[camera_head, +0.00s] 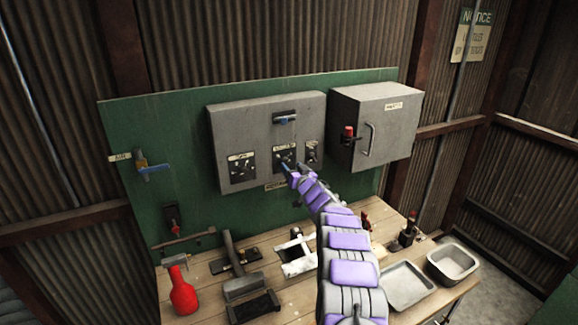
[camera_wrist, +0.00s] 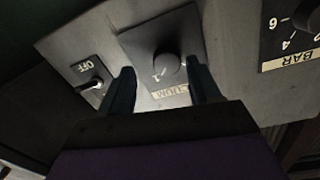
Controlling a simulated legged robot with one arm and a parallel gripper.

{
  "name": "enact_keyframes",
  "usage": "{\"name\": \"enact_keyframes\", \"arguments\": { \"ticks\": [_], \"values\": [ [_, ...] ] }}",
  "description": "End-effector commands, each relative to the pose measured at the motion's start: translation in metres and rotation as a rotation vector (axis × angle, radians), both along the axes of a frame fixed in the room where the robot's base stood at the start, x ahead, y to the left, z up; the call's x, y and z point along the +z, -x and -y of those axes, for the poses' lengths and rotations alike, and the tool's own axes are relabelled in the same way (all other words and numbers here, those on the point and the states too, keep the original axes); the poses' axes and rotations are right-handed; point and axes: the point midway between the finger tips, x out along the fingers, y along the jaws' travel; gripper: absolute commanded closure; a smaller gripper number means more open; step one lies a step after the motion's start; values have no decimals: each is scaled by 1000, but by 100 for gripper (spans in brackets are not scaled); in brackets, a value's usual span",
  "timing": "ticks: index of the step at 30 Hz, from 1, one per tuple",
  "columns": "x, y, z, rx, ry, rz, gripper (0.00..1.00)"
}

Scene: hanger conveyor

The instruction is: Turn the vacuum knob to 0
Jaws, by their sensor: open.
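The vacuum knob (camera_wrist: 167,65) is a dark round knob on a black plate in the wrist view. A pale label (camera_wrist: 170,94) below it reads partly "CUUM", and a digit that looks like 1 shows at its lower left. In the head view the knob is hidden behind my gripper at the middle plate (camera_head: 283,155) of the grey control box (camera_head: 228,125). My gripper (camera_head: 289,169) is open, its fingertips (camera_wrist: 160,67) on either side of the knob. I cannot tell whether they touch it. The knob's pointer and 0 mark are not clear.
An OFF toggle switch (camera_wrist: 91,84) sits close by the left finger, and a BAR gauge (camera_wrist: 290,38) is at the right. A grey cabinet (camera_head: 375,125) stands right of the box. The workbench (camera_head: 205,290) below holds tools, a red bottle (camera_head: 182,292) and metal trays.

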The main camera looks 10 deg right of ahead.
Motion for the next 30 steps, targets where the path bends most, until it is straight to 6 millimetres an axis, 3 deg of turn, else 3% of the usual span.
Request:
{"name": "enact_keyframes", "arguments": {
  "ticks": [9,23,30],
  "values": [
    [0,-18,-9,1,5,0,37],
    [-1,-22,-8,2,-3,0,37],
    [0,-22,-11,2,-1,0,58]
  ]
}}
